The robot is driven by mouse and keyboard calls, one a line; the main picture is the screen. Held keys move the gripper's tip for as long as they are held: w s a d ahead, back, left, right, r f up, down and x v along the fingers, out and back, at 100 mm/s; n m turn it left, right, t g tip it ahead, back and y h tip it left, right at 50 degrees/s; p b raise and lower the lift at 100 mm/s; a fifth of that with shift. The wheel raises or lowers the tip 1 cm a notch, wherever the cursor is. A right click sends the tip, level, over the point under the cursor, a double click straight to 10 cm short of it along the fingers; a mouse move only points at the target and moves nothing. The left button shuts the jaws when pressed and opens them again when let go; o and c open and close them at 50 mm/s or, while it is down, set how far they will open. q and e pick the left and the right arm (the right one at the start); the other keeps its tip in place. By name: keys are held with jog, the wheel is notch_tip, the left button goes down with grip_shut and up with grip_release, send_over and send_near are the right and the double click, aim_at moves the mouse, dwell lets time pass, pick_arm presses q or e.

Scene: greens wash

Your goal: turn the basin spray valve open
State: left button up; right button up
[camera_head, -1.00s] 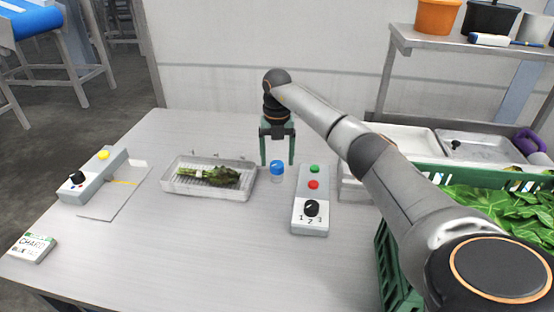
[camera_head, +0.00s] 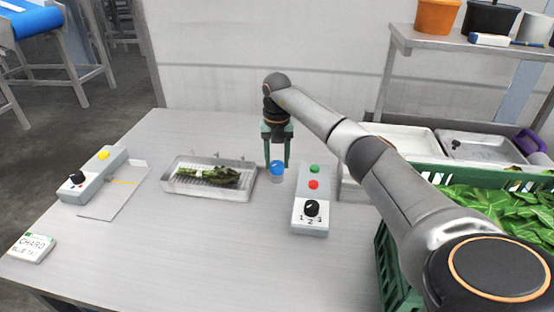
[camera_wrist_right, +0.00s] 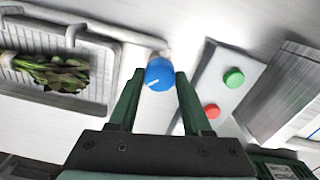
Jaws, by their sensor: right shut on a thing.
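The blue valve knob (camera_head: 277,168) stands on the table to the right of the wash basin (camera_head: 215,189). In the right wrist view the knob (camera_wrist_right: 159,74) shows a white mark on its top, pointing down and to the left. My right gripper (camera_head: 277,165) points down over the knob, its green fingers on either side of it. In the wrist view the fingers (camera_wrist_right: 157,82) are shut on the knob. The basin holds a bunch of leafy greens (camera_head: 208,176). My left gripper is not in view.
A grey control box (camera_head: 311,200) with green and red buttons and a black dial stands just right of the knob. A green crate of leaves (camera_head: 390,266) is at the right. Another box (camera_head: 93,181) and a CHARD label block (camera_head: 32,248) are at the left. The front middle table is clear.

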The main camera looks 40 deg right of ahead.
grip_shut()
jog(key=shift+r, duration=0.1)
jog(key=shift+r+n+p, duration=0.1)
jog(key=shift+n+p, duration=0.7)
jog(key=shift+n, duration=0.3)
jog(key=shift+n+p, duration=0.35)
jog(key=shift+n, duration=0.55)
jog(key=n, duration=0.2)
jog(key=shift+n+p, duration=0.3)
jog(key=shift+p, duration=0.05)
jog(key=n, duration=1.1)
jog(key=shift+w, duration=0.1)
jog(key=shift+n, duration=0.3)
